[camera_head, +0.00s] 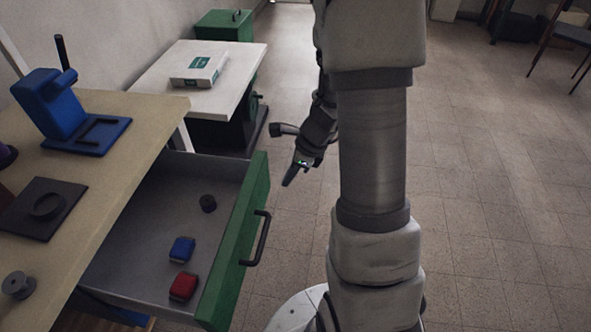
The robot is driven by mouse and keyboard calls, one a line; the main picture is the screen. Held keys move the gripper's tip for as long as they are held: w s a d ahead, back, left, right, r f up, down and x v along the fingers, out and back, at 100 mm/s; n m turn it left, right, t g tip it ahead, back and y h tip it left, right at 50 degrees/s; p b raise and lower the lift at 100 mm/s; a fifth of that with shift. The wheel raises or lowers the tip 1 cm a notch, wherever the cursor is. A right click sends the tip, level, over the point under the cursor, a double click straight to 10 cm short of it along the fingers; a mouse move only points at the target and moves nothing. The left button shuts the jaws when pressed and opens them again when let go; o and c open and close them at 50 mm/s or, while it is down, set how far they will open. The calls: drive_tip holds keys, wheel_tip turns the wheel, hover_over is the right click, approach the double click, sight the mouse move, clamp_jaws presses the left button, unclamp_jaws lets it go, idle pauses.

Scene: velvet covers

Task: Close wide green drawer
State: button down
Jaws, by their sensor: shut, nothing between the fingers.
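The wide green drawer (243,232) is pulled out from under the beige worktop, its green front facing right with a black bar handle (258,238). My gripper (288,183) is shut and empty. In the picture it is to the right of the drawer front's far end, above and right of the handle, with a visible gap. My arm hides part of the floor to the right.
The worktop (150,112) carries a blue press (62,110), a dark plate (42,207) and a grey knob-like part (18,285). Behind stands a white-topped table (150,72) with a white box (199,69), near a green box (224,27). Tiled floor (490,200) is open at right.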

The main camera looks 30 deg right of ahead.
drive_tip(key=w+a, duration=0.1)
drive_tip(key=a, duration=0.1)
drive_tip(key=w+a+f, duration=0.1)
drive_tip(key=shift+w+a, duration=0.35)
